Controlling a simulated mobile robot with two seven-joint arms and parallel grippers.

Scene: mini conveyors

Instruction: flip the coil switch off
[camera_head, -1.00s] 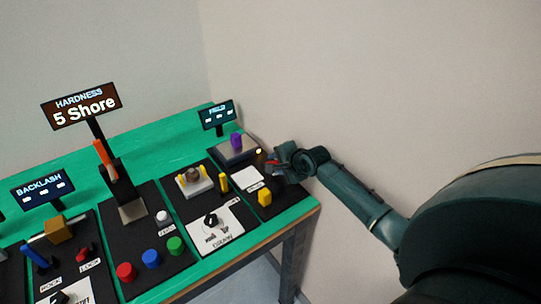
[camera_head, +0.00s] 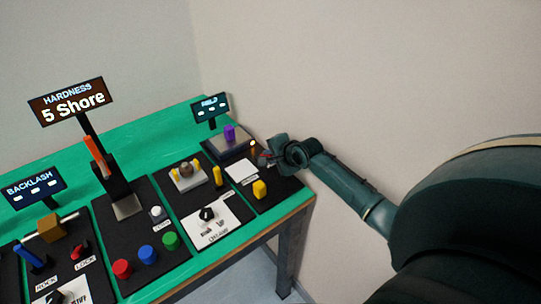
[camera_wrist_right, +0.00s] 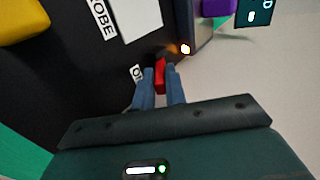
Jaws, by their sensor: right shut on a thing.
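The coil switch is a red lever (camera_wrist_right: 160,75) on the dark panel, seen in the right wrist view beside a small white label that is partly hidden. My right gripper (camera_wrist_right: 160,84) has its two blue-grey fingers shut on the red lever. In the head view my right gripper (camera_head: 264,157) is at the right edge of the rightmost panel (camera_head: 266,194), and it mostly hides the lever. An orange lamp (camera_wrist_right: 185,48) glows close to the lever. My left gripper is not in view.
A purple block (camera_head: 229,133) sits on a grey base behind the lever, near the FIELD display (camera_head: 210,107). A yellow knob (camera_head: 259,189) and a white plate (camera_head: 241,172) are on the same panel. A wall stands close on the right.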

